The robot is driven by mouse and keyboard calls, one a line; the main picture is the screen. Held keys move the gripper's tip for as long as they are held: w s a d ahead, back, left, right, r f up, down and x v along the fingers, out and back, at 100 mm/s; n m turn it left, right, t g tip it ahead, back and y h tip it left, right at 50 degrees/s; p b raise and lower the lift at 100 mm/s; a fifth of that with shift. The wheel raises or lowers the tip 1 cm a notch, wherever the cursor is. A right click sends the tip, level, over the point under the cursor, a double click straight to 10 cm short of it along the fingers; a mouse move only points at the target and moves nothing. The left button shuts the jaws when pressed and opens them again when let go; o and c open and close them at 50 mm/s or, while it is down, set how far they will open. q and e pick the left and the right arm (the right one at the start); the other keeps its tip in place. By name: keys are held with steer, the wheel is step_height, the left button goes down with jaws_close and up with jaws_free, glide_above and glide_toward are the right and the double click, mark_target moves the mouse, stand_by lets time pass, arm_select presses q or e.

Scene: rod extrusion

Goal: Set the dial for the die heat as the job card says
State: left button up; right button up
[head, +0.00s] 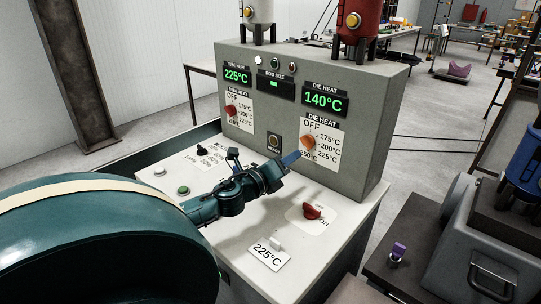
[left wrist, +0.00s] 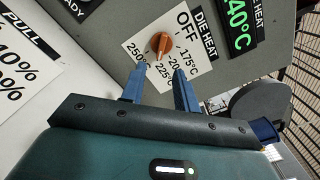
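The die heat dial is an orange knob (head: 308,142) on the grey panel, on a white scale with OFF, 175, 200, 225 and 250°C. It also shows in the left wrist view (left wrist: 162,43); I cannot tell its exact setting. The die heat display (head: 324,100) reads 140°C. A white card (head: 268,257) reading 225°C lies on the console top. My left gripper (head: 296,158) is just in front of the dial; in the left wrist view its blue fingers (left wrist: 158,82) are apart, with the knob beyond their tips and nothing between them. My right gripper is out of view.
The red tube heat knob (head: 231,111) is at the panel's left, under a 225°C display (head: 236,75). A red ON/OFF switch (head: 312,212) sticks up from the console top near my left wrist. A black button (head: 274,142) sits left of the dial.

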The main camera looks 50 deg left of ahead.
arm_select(q)
steer(key=s, duration=0.6)
steer(key=shift+s+d, duration=0.35)
steer(key=shift+d, duration=0.05)
